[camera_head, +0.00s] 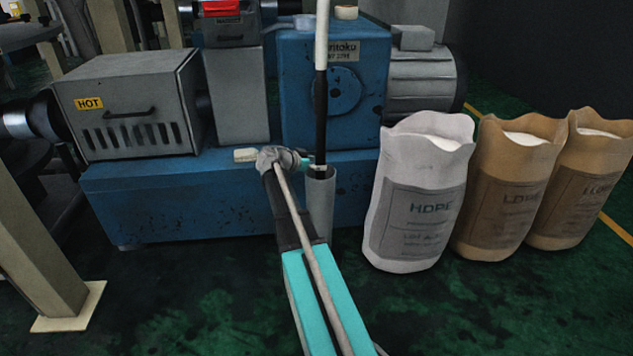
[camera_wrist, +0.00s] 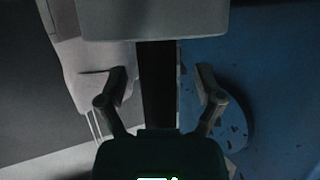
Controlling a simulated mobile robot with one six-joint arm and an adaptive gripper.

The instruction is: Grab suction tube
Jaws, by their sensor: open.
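The suction tube (camera_head: 321,95) is a long upright rod, white above and black below, standing in a grey cylindrical holder (camera_head: 319,205). My gripper (camera_head: 312,163) is at the lower black part, just above the holder's mouth. In the wrist view, my gripper (camera_wrist: 162,75) is open, with one finger on each side of a dark vertical bar (camera_wrist: 158,92), which looks like the tube's black part. Gaps show between the bar and both fingers. The contact side is partly hidden by my wrist in the head view.
A blue machine (camera_head: 190,200) stands close behind the holder. A white HDPE sack (camera_head: 418,215) is close on the right, with brown sacks (camera_head: 507,190) beyond it. A beige post (camera_head: 35,250) stands at left. The green floor is clear at lower right.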

